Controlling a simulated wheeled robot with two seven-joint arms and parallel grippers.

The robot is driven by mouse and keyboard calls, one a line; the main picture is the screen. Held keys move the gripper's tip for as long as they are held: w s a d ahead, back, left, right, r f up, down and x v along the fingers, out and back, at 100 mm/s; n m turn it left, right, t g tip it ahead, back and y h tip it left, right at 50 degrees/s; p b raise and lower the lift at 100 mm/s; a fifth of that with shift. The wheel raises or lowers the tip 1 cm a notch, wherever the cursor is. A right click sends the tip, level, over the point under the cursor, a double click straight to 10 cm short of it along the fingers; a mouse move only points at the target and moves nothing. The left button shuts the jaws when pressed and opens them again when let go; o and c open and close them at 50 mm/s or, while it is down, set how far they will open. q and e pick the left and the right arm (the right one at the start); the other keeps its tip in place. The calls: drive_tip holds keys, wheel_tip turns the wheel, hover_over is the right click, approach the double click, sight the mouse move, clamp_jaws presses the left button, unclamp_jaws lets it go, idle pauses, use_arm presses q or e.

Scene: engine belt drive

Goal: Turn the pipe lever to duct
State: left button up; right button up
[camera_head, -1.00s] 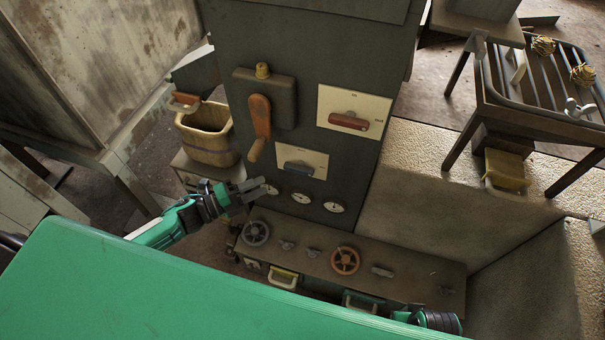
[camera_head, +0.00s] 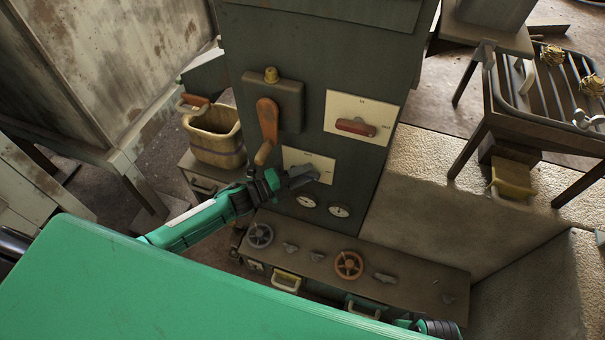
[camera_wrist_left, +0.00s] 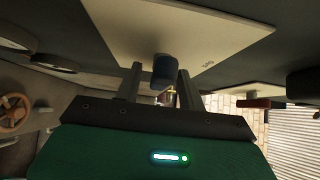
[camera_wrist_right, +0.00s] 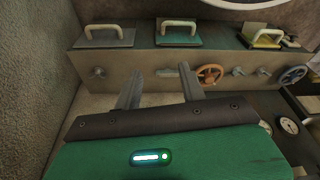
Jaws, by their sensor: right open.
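A lever with a blue-grey handle (camera_wrist_left: 165,70) sits on a pale plate (camera_head: 321,163), the lower of two on the dark cabinet. The plate's labels are too small to read surely. My left gripper (camera_head: 300,177) is at this plate and covers the handle in the head view. In the left wrist view, the open fingers (camera_wrist_left: 158,85) stand on either side of the handle, with a gap on the left; contact cannot be told. A red-handled lever (camera_head: 355,127) is on the upper plate (camera_head: 375,107). My right gripper (camera_wrist_right: 160,90) is open and empty, facing the low bench.
An orange crank lever (camera_head: 267,125) hangs left of the plates. Gauges (camera_head: 339,211) lie below them. The low bench (camera_head: 420,270) carries a grey wheel (camera_head: 259,235), an orange wheel (camera_head: 349,265) and small knobs. A tan basket (camera_head: 215,140) stands left of the cabinet.

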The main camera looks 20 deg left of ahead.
use_arm(q)
clamp_jaws()
drive_tip(key=shift+f, duration=0.1)
